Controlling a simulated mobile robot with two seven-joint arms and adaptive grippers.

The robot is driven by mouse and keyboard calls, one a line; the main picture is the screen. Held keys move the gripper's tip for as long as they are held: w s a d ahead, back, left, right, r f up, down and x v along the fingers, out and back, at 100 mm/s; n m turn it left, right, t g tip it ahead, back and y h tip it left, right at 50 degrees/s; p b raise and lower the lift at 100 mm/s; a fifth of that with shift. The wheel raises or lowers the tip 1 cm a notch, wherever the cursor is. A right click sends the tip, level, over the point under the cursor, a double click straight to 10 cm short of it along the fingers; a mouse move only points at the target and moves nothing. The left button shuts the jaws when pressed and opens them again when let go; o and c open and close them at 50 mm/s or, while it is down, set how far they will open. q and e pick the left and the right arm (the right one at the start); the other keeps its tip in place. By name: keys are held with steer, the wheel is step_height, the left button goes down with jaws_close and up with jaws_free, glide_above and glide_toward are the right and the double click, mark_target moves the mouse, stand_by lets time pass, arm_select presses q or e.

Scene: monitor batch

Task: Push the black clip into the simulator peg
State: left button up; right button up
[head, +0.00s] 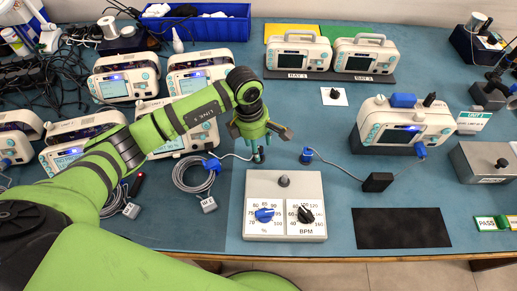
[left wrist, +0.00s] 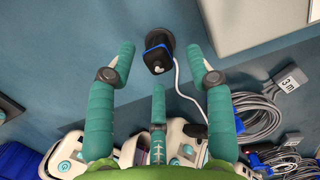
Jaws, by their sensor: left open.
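The black clip (head: 260,154) stands on the blue mat, just below my left gripper (head: 258,139) in the head view. In the left wrist view the clip (left wrist: 157,54) shows a blue band and a white mark, on a round dark base. My left gripper is open, with its fingers around the clip's position and visible gaps on both sides. My right gripper is not in view.
Several white monitors stand behind and left of my left arm. A blue plug (head: 307,155) with a cable to a black block (head: 377,182) lies right of the gripper. A monitor on a dark stand (head: 403,126) and a black pad (head: 402,228) are farther right.

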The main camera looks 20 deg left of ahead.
arm_select(q)
steer(key=shift+w+d+f, duration=0.1)
steer(key=shift+w+f, duration=0.05)
steer(key=shift+f, duration=0.7)
steer(key=c, duration=0.9)
steer(key=shift+w+r, duration=0.1)
steer(key=shift+r, duration=0.5)
steer(key=shift+c, duration=0.4)
step_height(320, 180, up, 3)
steer(key=shift+f+b, duration=0.1)
steer(key=shift+b, duration=0.65)
steer(key=s+d+r+b, duration=0.2)
steer(key=s+d+r, duration=0.3)
steer(key=d, duration=0.5)
step_height(320, 180, up, 2)
steer(key=shift+s+d+r+b, duration=0.1)
steer(key=shift+s+d+b, duration=0.15)
steer(key=shift+b, duration=0.15)
